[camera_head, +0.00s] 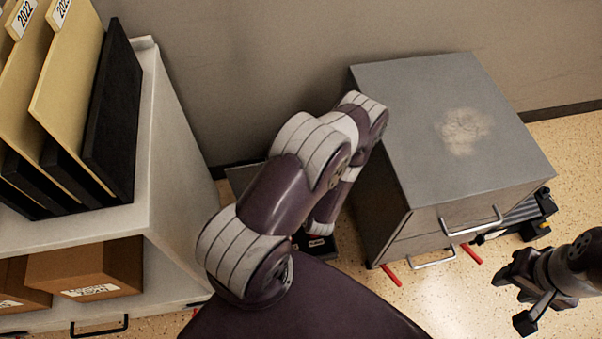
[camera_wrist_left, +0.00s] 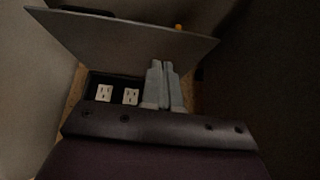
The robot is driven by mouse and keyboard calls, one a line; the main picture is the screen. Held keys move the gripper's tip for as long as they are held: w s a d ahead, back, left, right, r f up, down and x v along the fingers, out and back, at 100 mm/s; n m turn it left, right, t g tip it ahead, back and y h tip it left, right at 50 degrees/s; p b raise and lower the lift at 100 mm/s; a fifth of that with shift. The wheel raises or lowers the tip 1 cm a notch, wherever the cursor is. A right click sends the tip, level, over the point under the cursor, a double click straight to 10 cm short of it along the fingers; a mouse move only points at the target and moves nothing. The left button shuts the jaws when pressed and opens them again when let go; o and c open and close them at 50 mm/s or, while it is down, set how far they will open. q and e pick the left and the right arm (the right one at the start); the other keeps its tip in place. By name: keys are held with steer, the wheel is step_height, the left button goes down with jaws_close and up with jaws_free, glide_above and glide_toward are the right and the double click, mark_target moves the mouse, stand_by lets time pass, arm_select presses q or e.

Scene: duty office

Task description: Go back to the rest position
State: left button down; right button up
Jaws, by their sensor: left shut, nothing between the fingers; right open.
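My left arm (camera_head: 285,195) rises at the middle of the head view and bends down beside the grey cabinet; its gripper is hidden there. In the left wrist view, my left gripper (camera_wrist_left: 163,66) is shut with its two fingers together and nothing between them. It points toward a grey panel. My right gripper (camera_head: 507,298) is at the lower right of the head view, with its fingers apart and empty. It is over the speckled floor, to the right of and below the cabinet.
The grey drawer cabinet (camera_head: 400,110) has a pale stain on top and handles in front. A white shelf unit (camera_head: 165,165) with folders and a cardboard box (camera_head: 90,270) stands at left. Power sockets (camera_wrist_left: 104,93) lie beside my left gripper. Floor (camera_head: 440,300) is open at lower right.

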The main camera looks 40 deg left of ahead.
arm_select(q)
steer(key=v, duration=0.2)
steer(key=p+v, duration=0.1)
steer(key=v, duration=0.1)
steer(key=shift+s+r, duration=0.1)
steer(key=shift+r, duration=0.35)
